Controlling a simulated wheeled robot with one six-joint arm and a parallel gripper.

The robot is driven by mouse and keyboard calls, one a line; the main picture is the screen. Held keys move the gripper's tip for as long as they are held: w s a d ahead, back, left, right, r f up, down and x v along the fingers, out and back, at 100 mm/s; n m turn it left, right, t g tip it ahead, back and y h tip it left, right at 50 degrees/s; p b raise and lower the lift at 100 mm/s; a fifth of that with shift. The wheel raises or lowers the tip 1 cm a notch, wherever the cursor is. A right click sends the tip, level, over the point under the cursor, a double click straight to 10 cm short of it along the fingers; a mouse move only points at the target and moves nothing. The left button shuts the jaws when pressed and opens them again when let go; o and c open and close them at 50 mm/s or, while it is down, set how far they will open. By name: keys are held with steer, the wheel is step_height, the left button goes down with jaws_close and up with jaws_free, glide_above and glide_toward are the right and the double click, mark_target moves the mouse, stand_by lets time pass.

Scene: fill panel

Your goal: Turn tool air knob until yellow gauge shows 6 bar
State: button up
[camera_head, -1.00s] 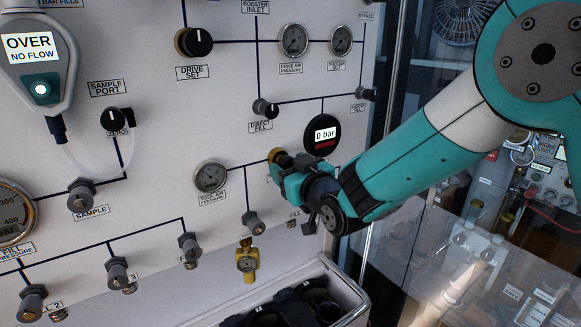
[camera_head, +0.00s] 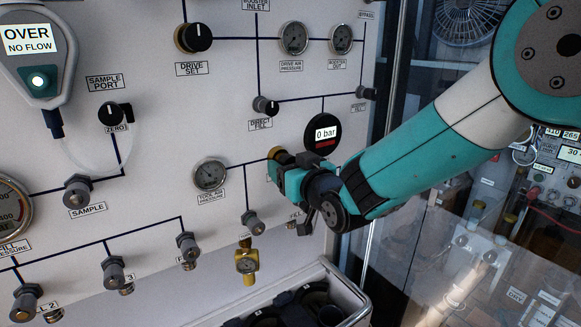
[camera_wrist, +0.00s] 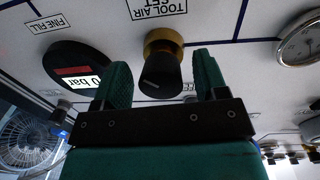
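In the wrist view the black tool air knob (camera_wrist: 160,75) points out between my fingers. My gripper (camera_head: 284,170) is at the knob. In the wrist view its two teal fingers (camera_wrist: 162,64) stand on either side of the knob, with a visible gap on each side.
The black display (camera_head: 323,133) reads "0 bar". The tool air pressure gauge (camera_head: 210,174) is left of the knob. A hose fitting (camera_head: 253,222) projects below. A bin (camera_head: 345,290) with dark items stands under the panel. A glass partition (camera_head: 440,240) is on the right.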

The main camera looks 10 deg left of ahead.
steer(key=b+v, duration=0.5)
steer(key=v, duration=1.2)
steer(key=shift+s, duration=0.2)
steer(key=shift+d+f, duration=0.1)
steer(key=shift+f, duration=0.05)
stand_by(1.8)
steer(key=s+d+f+g+h, duration=0.3)
steer(key=s+d+g, duration=0.2)
steer(key=s+g, duration=0.2)
steer(key=s+d+f+g+h, duration=0.3)
steer(key=s+d+g, duration=0.2)
steer(key=s, duration=0.7)
steer(key=shift+s+d+f+g, duration=0.15)
steer(key=shift+d+f+g, duration=0.15)
steer(key=shift+g, duration=0.9)
